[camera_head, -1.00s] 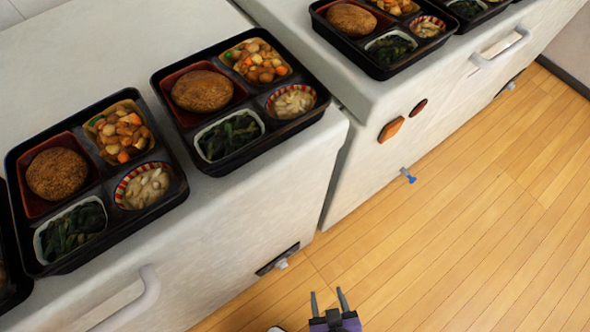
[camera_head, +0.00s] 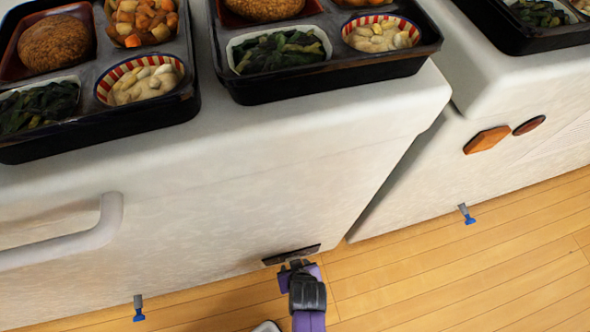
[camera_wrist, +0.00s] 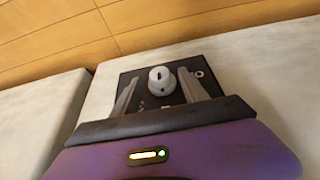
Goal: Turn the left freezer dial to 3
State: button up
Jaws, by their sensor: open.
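The left freezer (camera_head: 200,190) is a white chest with a dark dial plate (camera_head: 290,255) low on its front near the right corner. In the wrist view the dial (camera_wrist: 160,79) is a round white knob with a dark mark, set on the black dial plate (camera_wrist: 127,80). My gripper (camera_wrist: 158,85) is open, its two grey fingers on either side of the knob in that view. I cannot tell whether they touch it. In the head view my gripper (camera_head: 296,266) is at the plate and hides the knob. The numbers on the plate are mostly hidden or too small to read.
Bento trays (camera_head: 330,85) stand on the freezer top. A handle (camera_head: 75,243) sticks out at the left front. A second freezer (camera_head: 420,180) stands at right across a narrow gap. The wooden floor (camera_head: 460,270) in front is clear.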

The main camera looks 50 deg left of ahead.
jog(key=shift+x, duration=0.8)
jog(key=c, duration=1.1)
jog(key=shift+o, duration=0.2)
jog(key=shift+w, duration=0.1)
